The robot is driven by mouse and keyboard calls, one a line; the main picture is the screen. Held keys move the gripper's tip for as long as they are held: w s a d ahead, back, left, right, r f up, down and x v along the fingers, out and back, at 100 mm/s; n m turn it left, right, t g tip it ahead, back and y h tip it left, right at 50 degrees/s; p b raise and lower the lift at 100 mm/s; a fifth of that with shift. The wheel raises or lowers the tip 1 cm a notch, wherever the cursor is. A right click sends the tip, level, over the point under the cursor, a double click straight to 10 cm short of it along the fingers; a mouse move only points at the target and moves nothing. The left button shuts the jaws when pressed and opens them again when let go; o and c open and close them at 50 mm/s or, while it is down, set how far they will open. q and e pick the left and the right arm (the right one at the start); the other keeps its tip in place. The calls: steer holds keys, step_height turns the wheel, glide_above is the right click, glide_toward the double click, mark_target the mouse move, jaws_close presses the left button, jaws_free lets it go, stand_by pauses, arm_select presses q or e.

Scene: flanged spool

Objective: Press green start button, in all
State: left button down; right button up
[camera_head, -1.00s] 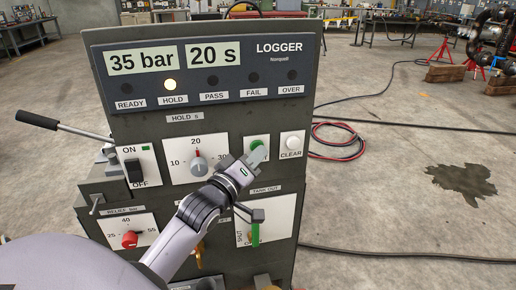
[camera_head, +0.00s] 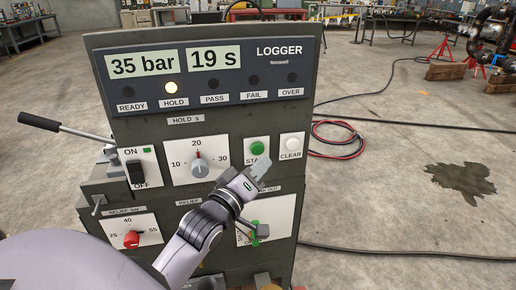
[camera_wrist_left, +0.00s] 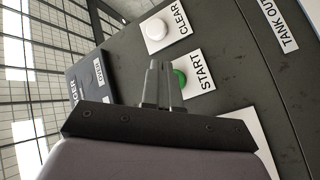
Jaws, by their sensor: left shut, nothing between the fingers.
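The green start button (camera_head: 257,148) sits on a white START plate on the front of the dark grey panel. In the left wrist view the green button (camera_wrist_left: 180,77) shows just beyond my fingertips, partly hidden by them. My left gripper (camera_head: 263,167) is shut and empty, just below and right of the button in the head view, apart from it. The fingers also show in the left wrist view (camera_wrist_left: 159,66). My right gripper is not in view.
The white CLEAR button (camera_head: 291,143) is right of the start button. The hold dial (camera_head: 199,168) points near 20, left of it. An ON/OFF switch (camera_head: 135,172), a red relief knob (camera_head: 131,239) and a green-handled valve (camera_head: 255,234) are also on the panel.

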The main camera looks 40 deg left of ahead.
arm_select(q)
steer(key=shift+s+d+p, duration=0.3)
steer(key=shift+s+d, duration=0.75)
steer(key=shift+d, duration=0.2)
